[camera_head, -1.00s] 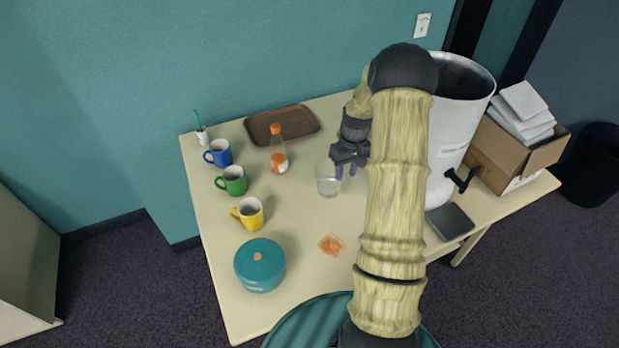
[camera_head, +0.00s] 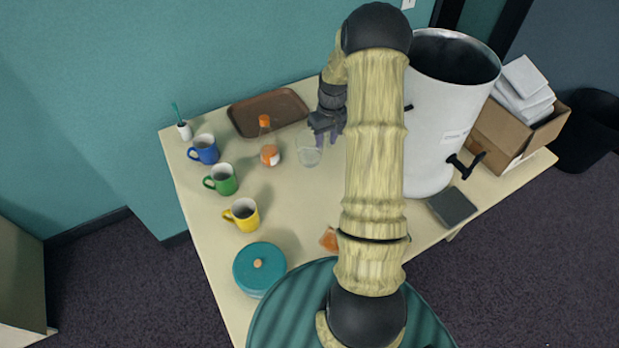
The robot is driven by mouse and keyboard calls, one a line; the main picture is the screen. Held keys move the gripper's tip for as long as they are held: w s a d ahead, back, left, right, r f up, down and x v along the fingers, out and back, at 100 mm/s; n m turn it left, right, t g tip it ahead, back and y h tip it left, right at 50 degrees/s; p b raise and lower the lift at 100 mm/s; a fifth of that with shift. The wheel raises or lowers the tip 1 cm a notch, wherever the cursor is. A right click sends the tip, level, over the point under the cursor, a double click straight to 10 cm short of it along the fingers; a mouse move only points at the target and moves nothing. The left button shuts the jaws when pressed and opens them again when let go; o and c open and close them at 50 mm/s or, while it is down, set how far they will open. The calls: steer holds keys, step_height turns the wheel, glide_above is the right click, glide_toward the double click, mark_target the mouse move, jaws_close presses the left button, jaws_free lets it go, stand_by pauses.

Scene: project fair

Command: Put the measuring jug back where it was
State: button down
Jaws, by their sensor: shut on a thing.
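The measuring jug (camera_head: 308,152) is a clear, see-through vessel near the middle of the table, just right of the orange-capped bottle. My gripper (camera_head: 325,134) is at the jug's upper right side, shut on it. The jug looks upright. Its clear wall makes it hard to tell whether its base touches the table. My arm hides part of the table to the right of the gripper.
A brown tray (camera_head: 267,112) lies behind the bottle (camera_head: 269,153). Blue (camera_head: 205,150), green (camera_head: 222,180) and yellow (camera_head: 243,215) mugs line the left side. A teal lidded pot (camera_head: 259,270) stands in front. A large white urn (camera_head: 437,130) and a cardboard box (camera_head: 510,135) stand right.

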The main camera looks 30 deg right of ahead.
steer(key=shift+f+p, duration=1.2)
steer(key=shift+f, duration=1.75)
steer(key=shift+f, duration=0.1)
step_height(320, 180, down, 4)
steer(key=shift+r+p, duration=0.2)
steer(key=shift+p, duration=0.75)
steer(key=shift+f, duration=0.2)
steer(key=shift+f, duration=0.15)
steer(key=c, duration=1)
jaws_free()
